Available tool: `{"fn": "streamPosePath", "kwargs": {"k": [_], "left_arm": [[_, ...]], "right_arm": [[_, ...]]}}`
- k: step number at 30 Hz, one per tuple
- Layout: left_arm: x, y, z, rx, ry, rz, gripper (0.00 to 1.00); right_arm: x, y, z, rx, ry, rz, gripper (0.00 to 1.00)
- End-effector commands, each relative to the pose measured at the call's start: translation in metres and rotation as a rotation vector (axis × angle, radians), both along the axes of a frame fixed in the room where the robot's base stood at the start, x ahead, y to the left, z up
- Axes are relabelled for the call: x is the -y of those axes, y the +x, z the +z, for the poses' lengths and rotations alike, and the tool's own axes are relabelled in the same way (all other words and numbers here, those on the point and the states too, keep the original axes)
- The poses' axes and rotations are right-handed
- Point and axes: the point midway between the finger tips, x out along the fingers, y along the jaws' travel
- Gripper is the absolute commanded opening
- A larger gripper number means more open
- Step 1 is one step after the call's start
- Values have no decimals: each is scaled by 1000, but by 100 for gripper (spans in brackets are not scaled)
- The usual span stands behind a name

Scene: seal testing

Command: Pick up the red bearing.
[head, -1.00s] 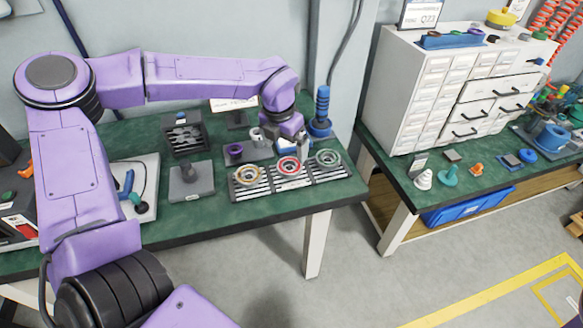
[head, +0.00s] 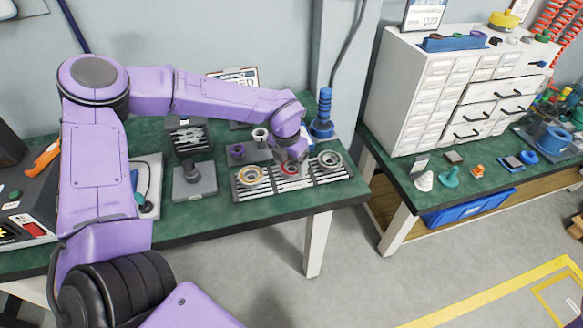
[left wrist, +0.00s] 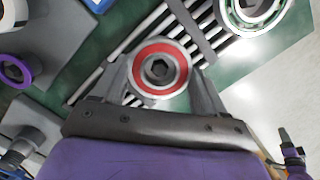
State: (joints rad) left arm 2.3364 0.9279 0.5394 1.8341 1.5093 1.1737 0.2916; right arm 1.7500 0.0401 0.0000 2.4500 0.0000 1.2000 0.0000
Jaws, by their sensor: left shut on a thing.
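The red bearing (left wrist: 160,68) is a metal ring with a red face and a dark hexagonal centre. In the left wrist view it sits between the two fingers of my left gripper (left wrist: 162,80), which are closed on its sides. In the head view my left gripper (head: 291,168) is over the middle of the slatted rack (head: 318,180) and hides most of the red bearing (head: 287,169). I cannot tell whether the bearing still touches the slats. My right gripper is not in view.
A blue ringed post (head: 323,114) stands behind. A grey block with a knob (head: 194,180) is farther left. A white drawer cabinet (head: 450,90) stands at right.

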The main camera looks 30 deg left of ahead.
Motion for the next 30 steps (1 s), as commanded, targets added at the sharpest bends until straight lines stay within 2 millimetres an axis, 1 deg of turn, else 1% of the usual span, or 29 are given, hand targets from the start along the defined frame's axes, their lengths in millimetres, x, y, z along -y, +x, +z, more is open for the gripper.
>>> {"fn": "streamPosePath", "kwargs": {"k": [4, 7, 15, 18, 22, 30], "left_arm": [[0, 0, 1, 1, 0, 0, 31], [0, 1, 12, 4, 0, -1, 31], [0, 1, 75, 6, 0, 1, 31], [0, 1, 91, 2, 0, 1, 31], [0, 0, 100, 0, 0, 0, 31], [0, 0, 100, 0, -1, -9, 31]], "right_arm": [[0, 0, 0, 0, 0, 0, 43], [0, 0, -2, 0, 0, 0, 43], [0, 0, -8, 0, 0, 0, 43], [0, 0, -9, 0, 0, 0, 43], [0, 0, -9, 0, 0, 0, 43], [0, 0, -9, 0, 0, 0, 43]]}}
